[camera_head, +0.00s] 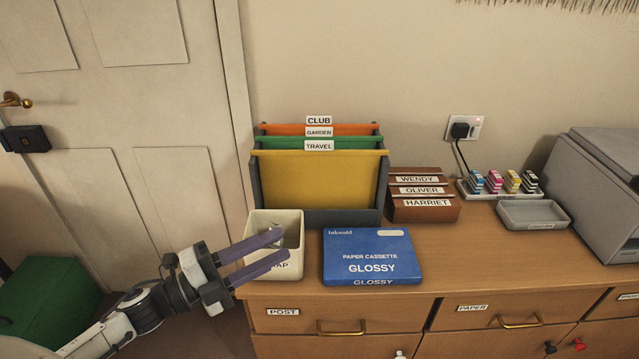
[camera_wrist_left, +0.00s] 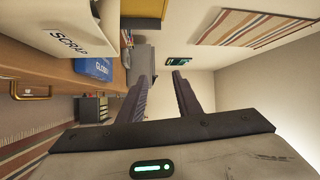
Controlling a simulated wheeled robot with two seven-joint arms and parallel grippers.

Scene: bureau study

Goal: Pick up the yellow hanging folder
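The yellow hanging folder (camera_head: 319,181) stands upright at the front of a dark grey file rack, with a TRAVEL tab on its top edge. A green folder (camera_head: 290,142) and an orange folder (camera_head: 285,129) stand behind it, with GARDEN and CLUB tabs. My left gripper (camera_head: 283,245) is open and empty, in front of the SCRAP bin and below and left of the yellow folder, apart from it. In the left wrist view the two fingers (camera_wrist_left: 161,82) are spread with nothing between them. My right gripper does not show.
The cream SCRAP bin (camera_head: 258,221) stands at the cabinet's left end. A blue paper cassette box (camera_head: 372,257) lies in front of the rack (camera_head: 346,217). A brown name-labelled box (camera_head: 424,209), ink cartridges (camera_head: 494,182), a grey tray (camera_head: 533,213) and a printer (camera_head: 606,200) stand to the right.

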